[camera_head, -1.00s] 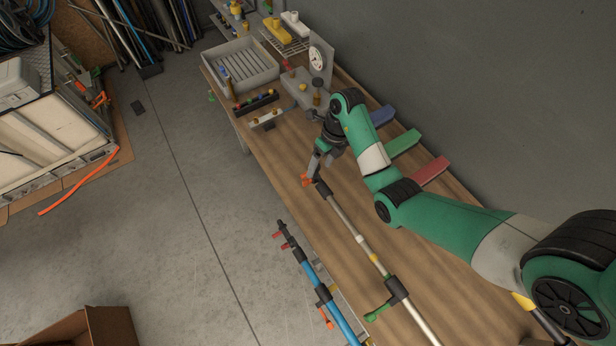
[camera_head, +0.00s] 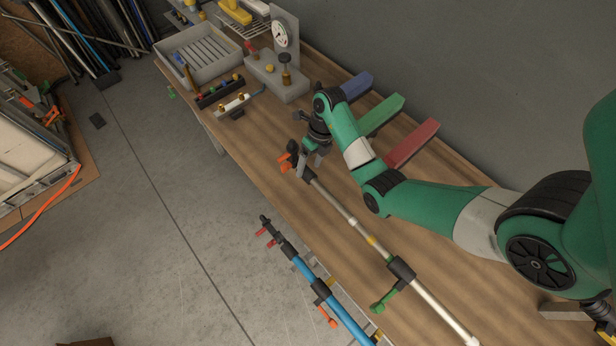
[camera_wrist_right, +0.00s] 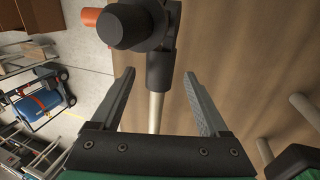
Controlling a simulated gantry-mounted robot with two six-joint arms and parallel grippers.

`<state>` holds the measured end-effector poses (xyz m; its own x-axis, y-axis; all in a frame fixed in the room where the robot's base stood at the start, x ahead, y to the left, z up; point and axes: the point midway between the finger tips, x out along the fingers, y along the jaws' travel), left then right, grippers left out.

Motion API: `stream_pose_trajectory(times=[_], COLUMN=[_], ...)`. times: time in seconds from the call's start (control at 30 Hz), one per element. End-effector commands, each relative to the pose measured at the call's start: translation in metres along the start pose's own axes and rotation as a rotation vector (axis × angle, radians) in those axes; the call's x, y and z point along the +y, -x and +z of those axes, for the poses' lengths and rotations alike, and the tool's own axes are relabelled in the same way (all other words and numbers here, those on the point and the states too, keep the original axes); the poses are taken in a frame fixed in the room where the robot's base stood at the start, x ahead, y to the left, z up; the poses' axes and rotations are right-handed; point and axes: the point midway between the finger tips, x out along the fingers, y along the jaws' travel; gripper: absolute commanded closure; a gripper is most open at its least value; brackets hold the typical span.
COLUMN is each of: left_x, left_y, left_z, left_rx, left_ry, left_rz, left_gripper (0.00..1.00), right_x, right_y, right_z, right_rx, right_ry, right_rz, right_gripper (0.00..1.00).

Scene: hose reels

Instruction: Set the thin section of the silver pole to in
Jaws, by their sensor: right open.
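The silver pole (camera_head: 345,213) lies along the wooden bench, with a black clamp (camera_head: 401,269) and a green lever (camera_head: 383,303) midway. Its thin section (camera_head: 325,193) is at the far end, by a black end fitting with an orange part (camera_head: 285,163). My right gripper (camera_head: 305,166) is at this far end. In the right wrist view my gripper (camera_wrist_right: 159,75) is open, its fingers on either side of the thin section (camera_wrist_right: 155,110) just below the black fitting (camera_wrist_right: 160,70). My left gripper is out of view.
A blue pole (camera_head: 305,270) with black clamps lies left of the silver pole, along the bench edge. Blue, green and red blocks (camera_head: 412,143) line the wall side. A grey tray (camera_head: 200,55) and a gauge stand (camera_head: 285,45) are at the far end.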

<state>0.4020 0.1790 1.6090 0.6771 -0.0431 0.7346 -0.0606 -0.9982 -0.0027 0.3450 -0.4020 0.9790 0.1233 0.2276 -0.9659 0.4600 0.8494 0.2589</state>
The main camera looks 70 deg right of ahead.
Motion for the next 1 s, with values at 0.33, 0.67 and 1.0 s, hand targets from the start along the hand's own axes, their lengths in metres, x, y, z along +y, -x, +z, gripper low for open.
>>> stream_pose_trajectory(times=[0.33,0.67,1.0], left_x=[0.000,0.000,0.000], left_y=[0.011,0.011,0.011], left_z=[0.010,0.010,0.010], left_rx=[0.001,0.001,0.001], left_ry=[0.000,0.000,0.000], left_rz=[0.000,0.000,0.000], left_gripper=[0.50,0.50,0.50], right_x=[0.000,0.000,0.000], right_y=[-0.026,-0.025,-0.025], right_z=[0.000,0.000,0.000], right_rx=[0.000,0.000,0.000], right_ry=[0.000,0.000,0.000], right_rz=[0.000,0.000,0.000], right_gripper=[0.22,0.65,1.00])
